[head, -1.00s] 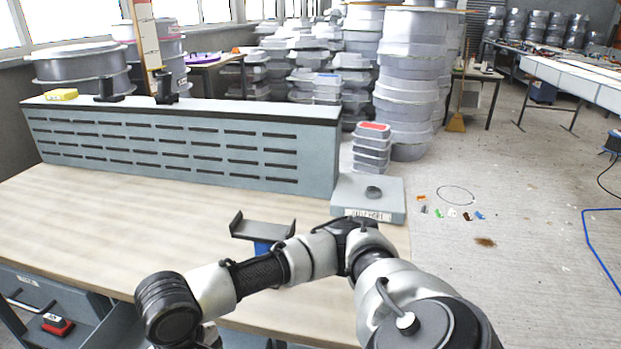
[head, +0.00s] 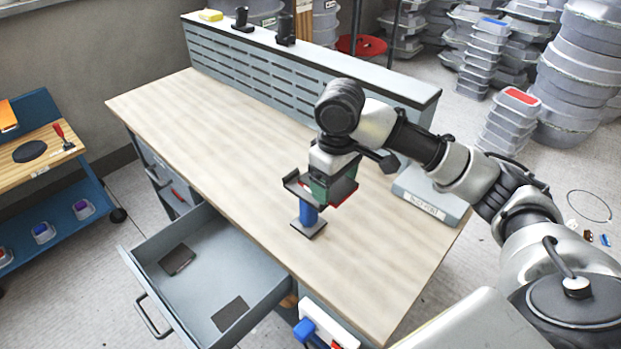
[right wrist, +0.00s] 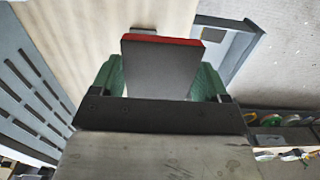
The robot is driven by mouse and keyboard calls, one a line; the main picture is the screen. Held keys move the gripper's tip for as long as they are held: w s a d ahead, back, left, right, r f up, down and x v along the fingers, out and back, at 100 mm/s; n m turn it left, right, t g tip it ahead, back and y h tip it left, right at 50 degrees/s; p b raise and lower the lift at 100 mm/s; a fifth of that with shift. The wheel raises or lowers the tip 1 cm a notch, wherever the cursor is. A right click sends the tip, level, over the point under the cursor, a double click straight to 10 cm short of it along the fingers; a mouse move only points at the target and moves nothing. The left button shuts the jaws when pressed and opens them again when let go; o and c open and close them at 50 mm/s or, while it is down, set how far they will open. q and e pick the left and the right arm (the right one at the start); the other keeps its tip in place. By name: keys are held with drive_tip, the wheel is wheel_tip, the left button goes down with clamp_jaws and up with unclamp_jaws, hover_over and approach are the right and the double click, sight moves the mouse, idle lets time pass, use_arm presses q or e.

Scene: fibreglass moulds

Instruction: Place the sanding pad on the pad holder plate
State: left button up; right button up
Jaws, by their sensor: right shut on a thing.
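The pad holder plate (head: 293,183) is a dark grey tray with upturned edges on a blue post with a dark foot, standing on the wooden bench. My right gripper (head: 327,184), with green fingers, points down right over the plate. In the right wrist view its fingers (right wrist: 157,80) are shut on the sanding pad (right wrist: 158,70), a dark grey slab with a red layer along its far edge. A red edge shows at the plate's right side in the head view. I cannot tell whether the pad touches the plate. My left gripper is out of view.
A drawer (head: 262,262) stands open at the bench front with dark flat pieces inside. A slotted grey panel (head: 290,80) runs along the bench back. A grey box (head: 432,203) sits at the right bench end. The left bench top is clear; a blue trolley (head: 80,170) stands further left.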

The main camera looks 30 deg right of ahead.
drive_tip(key=w+f, duration=0.2)
drive_tip(key=w, duration=0.1)
drive_tip(key=w+f+p, duration=0.1)
drive_tip(key=w, duration=0.2)
drive_tip(key=w+f+p, duration=0.1)
drive_tip(key=w+f, duration=0.1)
drive_tip(key=w, duration=0.1)
drive_tip(key=shift+w+d+f, duration=0.2)
drive_tip(key=shift+d+f, duration=0.1)
drive_tip(key=shift+f, duration=0.05)
drive_tip(key=shift+w+f, duration=0.1)
drive_tip(key=shift+f, duration=0.05)
wheel_tip(320, 180, down, 3)
drive_tip(key=shift+d+f+p, duration=0.1)
drive_tip(key=shift+p, duration=0.65)
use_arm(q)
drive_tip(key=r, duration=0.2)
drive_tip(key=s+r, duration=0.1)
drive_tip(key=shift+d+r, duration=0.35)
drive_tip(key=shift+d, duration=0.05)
use_arm(e)
drive_tip(key=shift+f, duration=0.4)
drive_tip(key=shift+f, duration=0.1)
drive_tip(key=o, duration=0.9)
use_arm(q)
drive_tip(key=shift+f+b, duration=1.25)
use_arm(e)
drive_tip(key=shift+r, duration=6.15)
